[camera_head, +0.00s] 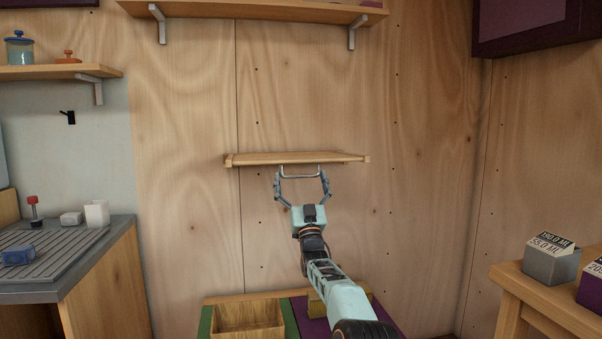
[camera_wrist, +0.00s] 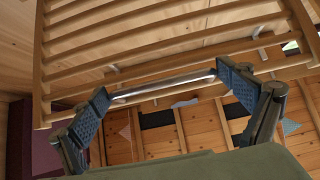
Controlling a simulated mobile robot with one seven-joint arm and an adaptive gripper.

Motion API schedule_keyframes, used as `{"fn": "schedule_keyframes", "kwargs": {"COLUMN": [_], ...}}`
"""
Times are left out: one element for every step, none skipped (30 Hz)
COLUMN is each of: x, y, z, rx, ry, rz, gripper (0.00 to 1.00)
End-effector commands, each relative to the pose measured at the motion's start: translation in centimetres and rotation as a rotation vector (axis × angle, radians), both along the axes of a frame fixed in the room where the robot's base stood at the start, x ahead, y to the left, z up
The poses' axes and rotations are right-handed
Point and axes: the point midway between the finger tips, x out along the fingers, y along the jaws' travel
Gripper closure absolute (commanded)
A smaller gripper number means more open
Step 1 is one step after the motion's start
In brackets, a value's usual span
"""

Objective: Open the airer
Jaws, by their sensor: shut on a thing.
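The airer (camera_head: 296,158) is a pale wooden rack on the plywood wall, seen almost edge-on and roughly level in the head view. In the wrist view its slatted frame (camera_wrist: 160,41) fills the upper part. A thin metal handle (camera_wrist: 165,86) hangs along its near edge; it also shows in the head view (camera_head: 300,177). My gripper (camera_head: 302,174) is just below the airer's front edge. Its fingers are spread wide and shut on the handle, one at each end of the bar, as the wrist view shows (camera_wrist: 166,88).
A wooden shelf (camera_head: 260,11) on brackets is above the airer. Below stand an open wooden box (camera_head: 248,318) and a purple surface (camera_head: 382,312). A grey-topped counter (camera_head: 60,262) is at left and a wooden table (camera_head: 545,296) at right. The wall around the airer is clear.

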Motion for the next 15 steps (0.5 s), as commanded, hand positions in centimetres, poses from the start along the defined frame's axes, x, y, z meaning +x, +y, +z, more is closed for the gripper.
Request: {"fn": "schedule_keyframes", "kwargs": {"x": [0.4,0.5,0.5,0.6,0.6,0.7,0.7,0.7,0.8,0.8,0.8,0.8,0.8,0.9,0.9], "y": [0.4,0.4,0.4,0.4,0.4,0.4,0.4,0.5,0.5,0.5,0.5,0.5,0.5,0.5,0.5], "z": [-1.3,-1.4,-1.6,-1.7,-1.8,-2.0,-2.1,-2.1,-2.2,-2.3,-2.3,-2.4,-2.4,-2.5,-2.5], "rx": [-0.006,-0.006,-0.006,-0.006,-0.006,-0.006,-0.006,-0.006,-0.006,-0.006,-0.006,-0.006,-0.007,-0.006,-0.006], "ry": [0.019,0.019,0.019,0.018,0.018,0.019,0.019,0.019,0.019,0.019,0.02,0.02,0.02,0.02,0.02], "rz": [0.004,0.004,0.004,0.004,0.004,0.004,0.004,0.004,0.004,0.004,0.004,0.004,0.004,0.005,0.005], "gripper": [0.49,0.49,0.49,0.49,0.49,0.49,0.49,0.49,0.49,0.49,0.49,0.49,0.49,0.49,0.49]}}
